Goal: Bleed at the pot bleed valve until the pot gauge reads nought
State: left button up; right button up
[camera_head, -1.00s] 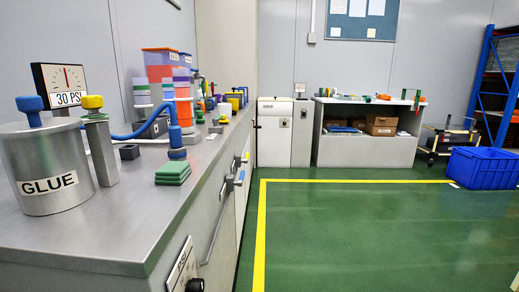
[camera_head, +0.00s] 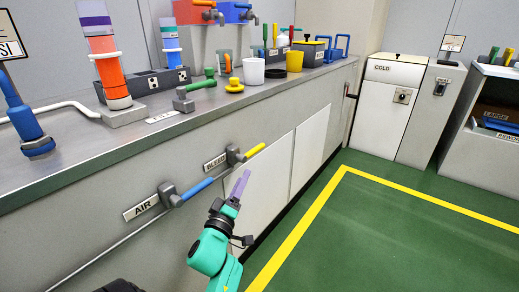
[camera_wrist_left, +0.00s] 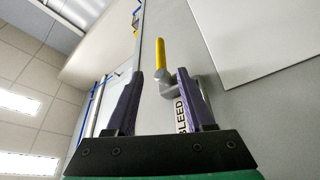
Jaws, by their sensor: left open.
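The bleed valve (camera_head: 233,157) sits on the bench's front face beside a BLEED label (camera_head: 214,163). Its yellow handle (camera_head: 254,151) points up to the right. My left gripper (camera_head: 242,180) is open and empty, just below and in front of the valve, with purple fingers. In the left wrist view the valve body (camera_wrist_left: 182,84) and yellow handle (camera_wrist_left: 160,54) appear between the open fingers (camera_wrist_left: 164,80); I cannot tell any contact. The gauge sign (camera_head: 10,42) is cut off at the left edge, showing only "SI"; its reading is out of view. My right gripper is not in view.
The AIR valve (camera_head: 168,194) with a blue handle (camera_head: 197,189) is lower left on the same face. The bench top holds dispensers, a white cup (camera_head: 254,71) and a green-handled fitting (camera_head: 200,86). Green floor with a yellow line (camera_head: 300,231) lies clear to the right.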

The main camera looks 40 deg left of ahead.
aim_at(256, 150)
pick_arm(q)
jog(key=b+x, duration=0.2)
jog(key=x, duration=1.1)
jog(key=shift+w+a+r, duration=0.15)
jog(key=shift+w+a, duration=0.15)
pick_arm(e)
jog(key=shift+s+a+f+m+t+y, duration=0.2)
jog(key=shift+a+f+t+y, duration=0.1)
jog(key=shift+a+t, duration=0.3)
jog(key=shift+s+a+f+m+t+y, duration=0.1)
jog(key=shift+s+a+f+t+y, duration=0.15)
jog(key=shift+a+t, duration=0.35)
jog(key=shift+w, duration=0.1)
pick_arm(q)
grip_shut()
